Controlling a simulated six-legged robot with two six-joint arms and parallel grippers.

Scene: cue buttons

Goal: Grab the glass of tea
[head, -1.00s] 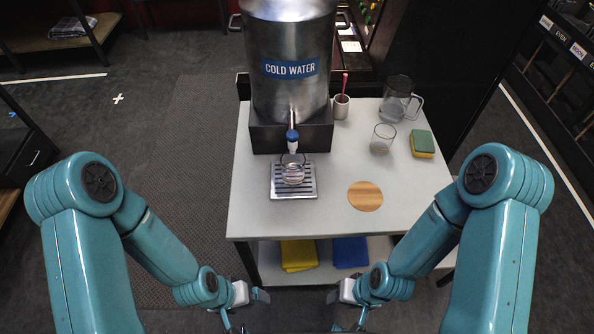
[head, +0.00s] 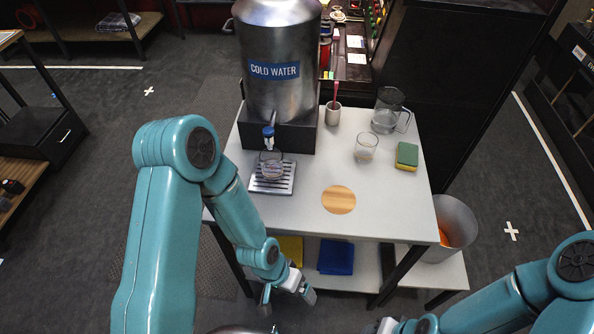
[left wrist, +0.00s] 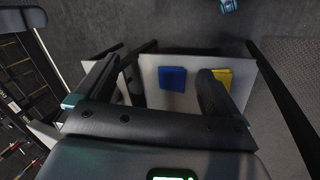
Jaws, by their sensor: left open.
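A clear glass (head: 366,148) stands upright on the white table, right of the middle, with a pale brownish tint low inside it. A second clear glass (head: 271,164) stands on the drip tray (head: 272,187) under the tap. I cannot tell for sure which one holds tea. My left gripper (head: 286,296) is open and empty, below and in front of the table's near edge. Its spread fingers also show in the left wrist view (left wrist: 155,85), with no glass between them. My right gripper (head: 386,326) is only partly seen at the bottom edge, and its jaws are unclear.
A steel COLD WATER dispenser (head: 276,85) stands at the table's back left. A cup with a stick (head: 333,114), a glass pitcher (head: 388,113) and a sponge (head: 407,156) stand near the glass. A round wooden coaster (head: 339,200) lies near the front. A bin (head: 452,228) stands at right.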

